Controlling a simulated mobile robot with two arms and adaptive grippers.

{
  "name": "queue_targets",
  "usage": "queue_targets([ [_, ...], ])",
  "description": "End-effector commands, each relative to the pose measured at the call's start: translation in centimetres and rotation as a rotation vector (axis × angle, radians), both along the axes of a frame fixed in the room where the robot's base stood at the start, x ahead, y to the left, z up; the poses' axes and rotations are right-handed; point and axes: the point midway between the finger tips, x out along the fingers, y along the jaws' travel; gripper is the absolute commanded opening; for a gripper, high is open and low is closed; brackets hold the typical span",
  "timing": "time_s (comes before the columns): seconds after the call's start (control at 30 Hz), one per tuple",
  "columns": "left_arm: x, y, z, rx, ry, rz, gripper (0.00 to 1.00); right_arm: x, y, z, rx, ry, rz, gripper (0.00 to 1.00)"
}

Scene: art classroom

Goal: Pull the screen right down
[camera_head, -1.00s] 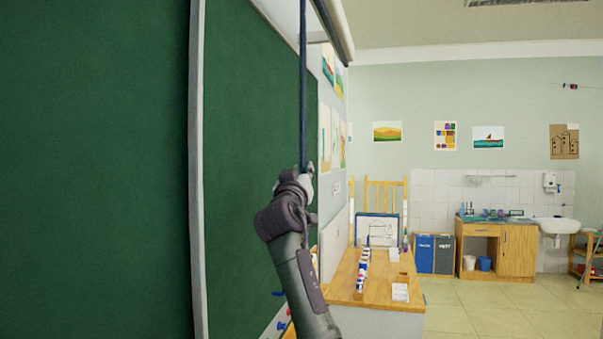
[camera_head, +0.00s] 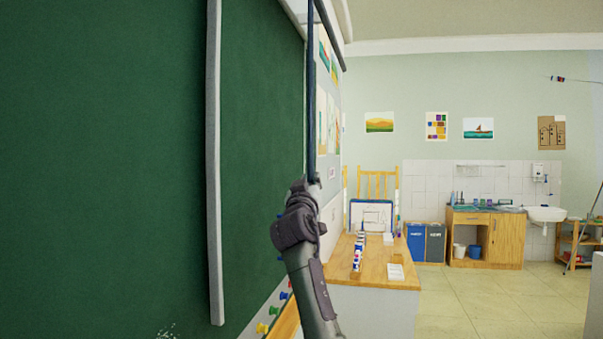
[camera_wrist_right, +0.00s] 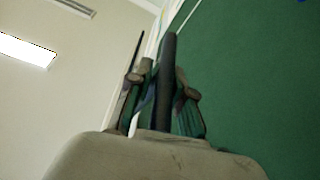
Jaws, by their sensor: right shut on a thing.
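My right gripper (camera_head: 314,184) is shut on a dark, upright pole (camera_head: 311,90) in front of the chalkboard. The pole runs up to the screen at the top of the head view. The screen (camera_head: 296,12) shows there only as a short white part with a bar along its lower edge. The pole's upper end is at the picture's top edge, so I cannot tell whether it is hooked on. In the right wrist view, the pole (camera_wrist_right: 168,80) stands between both fingers (camera_wrist_right: 165,97). My left gripper is not in view.
The green chalkboard (camera_head: 110,170) with a grey vertical edge strip (camera_head: 215,170) fills the left. A wooden table (camera_head: 375,262) with paints and a small easel board (camera_head: 371,216) stands beyond my right arm. Tiled floor (camera_head: 480,300) is open on the right.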

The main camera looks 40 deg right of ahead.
Motion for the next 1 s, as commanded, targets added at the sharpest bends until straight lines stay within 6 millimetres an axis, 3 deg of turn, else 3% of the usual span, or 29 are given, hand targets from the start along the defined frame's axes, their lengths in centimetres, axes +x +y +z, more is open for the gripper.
queue_targets([
  [0.03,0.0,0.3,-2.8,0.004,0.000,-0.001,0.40,0.3,0.6,-3.5,-0.006,0.007,0.009,0.00],
  [0.1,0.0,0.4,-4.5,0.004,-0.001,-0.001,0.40,0.4,0.6,-5.8,-0.006,0.007,0.009,0.00],
  [0.4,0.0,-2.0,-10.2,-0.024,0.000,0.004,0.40,0.3,0.6,-13.4,-0.007,0.005,0.009,0.00],
  [0.63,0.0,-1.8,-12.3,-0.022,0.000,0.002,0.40,0.3,0.5,-16.3,-0.007,0.005,0.008,0.00],
  [1.0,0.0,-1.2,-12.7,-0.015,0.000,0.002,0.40,0.3,0.6,-17.0,-0.008,0.004,0.008,0.00],
])
